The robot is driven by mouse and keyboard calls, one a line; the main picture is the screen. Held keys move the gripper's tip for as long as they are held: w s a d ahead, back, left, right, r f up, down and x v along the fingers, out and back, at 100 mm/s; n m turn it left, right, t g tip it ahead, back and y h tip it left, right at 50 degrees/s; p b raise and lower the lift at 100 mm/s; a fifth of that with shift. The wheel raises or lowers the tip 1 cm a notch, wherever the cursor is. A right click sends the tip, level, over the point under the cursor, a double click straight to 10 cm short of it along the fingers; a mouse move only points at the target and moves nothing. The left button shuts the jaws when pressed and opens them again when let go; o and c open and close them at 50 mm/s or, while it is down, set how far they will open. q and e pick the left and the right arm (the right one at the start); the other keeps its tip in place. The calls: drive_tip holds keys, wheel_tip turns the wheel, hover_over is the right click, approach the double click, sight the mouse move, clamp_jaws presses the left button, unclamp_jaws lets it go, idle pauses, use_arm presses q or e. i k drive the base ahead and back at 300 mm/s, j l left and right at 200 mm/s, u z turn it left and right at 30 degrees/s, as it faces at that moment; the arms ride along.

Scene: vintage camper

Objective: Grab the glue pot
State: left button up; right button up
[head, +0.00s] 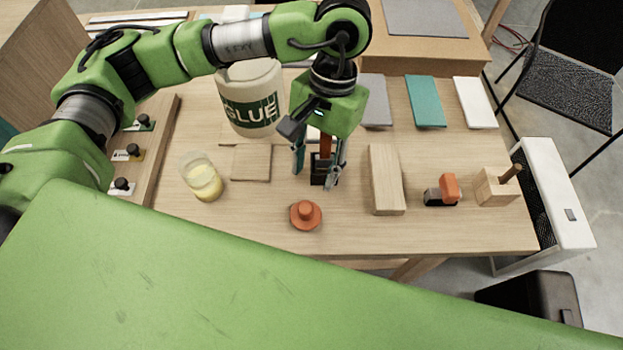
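A large white tub labelled "GLUE" (251,112) stands at the back left of the table. A small clear beaker (201,178) with yellowish contents stands in front of it, to the left. I cannot tell for certain which is the glue pot. My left gripper (317,177) points down at mid-table, right of both, with its fingers apart. Between and behind the fingers is an upright orange-brown piece with a dark base (325,166), partly hidden; I see no clear contact. My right gripper is not in view.
An orange knobbed disc (305,215) lies in front of the gripper. Right of it are a wooden block (386,180), an orange-and-black item (443,191) and a wooden block with a peg (497,187). Flat sample tiles (425,101) lie behind. A green surface fills the foreground.

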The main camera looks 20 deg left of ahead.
sight(196, 167)
drive_tip(key=u, duration=1.45)
drive_tip(key=k+l+u, duration=0.1)
drive_tip(key=l, duration=0.3)
drive_tip(key=k+l+u, duration=0.1)
drive_tip(key=l, duration=0.25)
drive_tip(key=k+l, duration=0.3)
drive_tip(key=k+l+u, duration=0.15)
drive_tip(key=l, duration=0.3)
